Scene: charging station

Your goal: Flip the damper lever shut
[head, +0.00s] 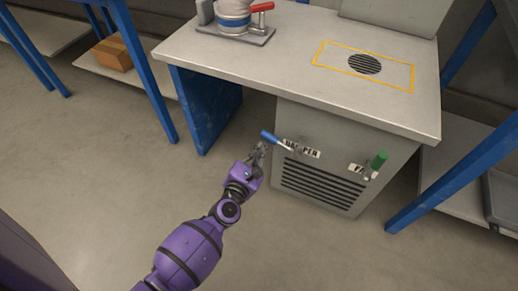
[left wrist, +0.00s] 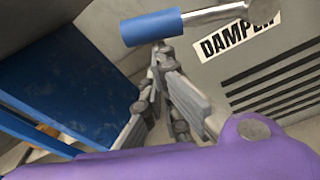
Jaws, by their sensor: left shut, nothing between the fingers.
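The damper lever has a blue handle (head: 268,136) on a metal rod, on the front of the grey cabinet (head: 340,130). The handle points left from its pivot by the DAMPER label (head: 302,149). In the left wrist view the blue handle (left wrist: 151,27) lies across the top, with the DAMPER label (left wrist: 236,38) to its right. My left gripper (head: 262,147) is shut and empty, its fingertips (left wrist: 160,50) just below the handle in the picture. I cannot tell whether they touch it. My right gripper is not in view.
A green-handled lever (head: 379,161) by a second label, partly hidden, sits right on the same cabinet. Vent slats (head: 318,185) lie below. The worktop (head: 290,55) overhangs the levers. A blue table leg (head: 455,175) stands at right. Floor at left is clear.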

